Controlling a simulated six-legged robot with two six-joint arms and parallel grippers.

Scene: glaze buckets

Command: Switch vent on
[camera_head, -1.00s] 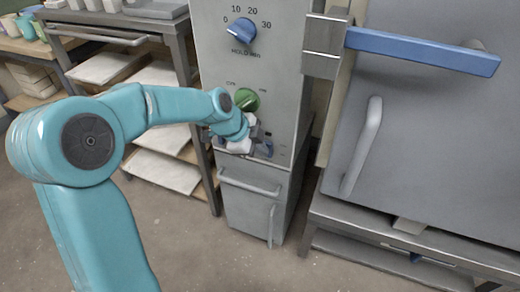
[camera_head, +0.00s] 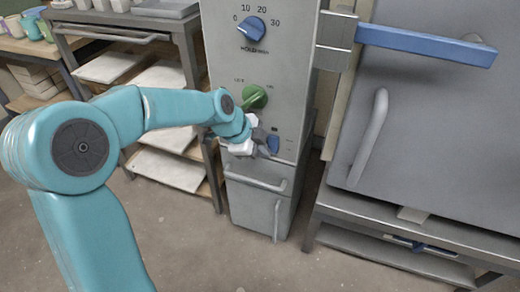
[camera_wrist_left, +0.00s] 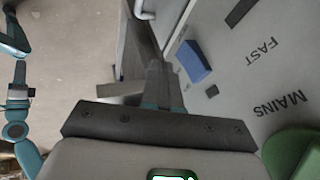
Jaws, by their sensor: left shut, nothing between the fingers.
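A grey control panel (camera_head: 222,62) stands in the middle of the head view. Low on it is a blue rocker switch (camera_head: 273,144), which also shows in the wrist view (camera_wrist_left: 193,62). Its label is too small to read, and I cannot tell which way it is set. My left gripper (camera_head: 265,150) is at the panel's lower part, just left of the switch and partly in front of its surroundings. In the wrist view its fingers (camera_wrist_left: 162,80) are together and empty, beside the switch; a gap shows there.
Above the gripper are a green rotary handle (camera_head: 255,97) and a blue dial (camera_head: 251,29). A grey door with a blue lever (camera_head: 425,44) stands at the right. A shelf rack (camera_head: 165,168) is at the left. A drawer handle (camera_head: 255,183) is below.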

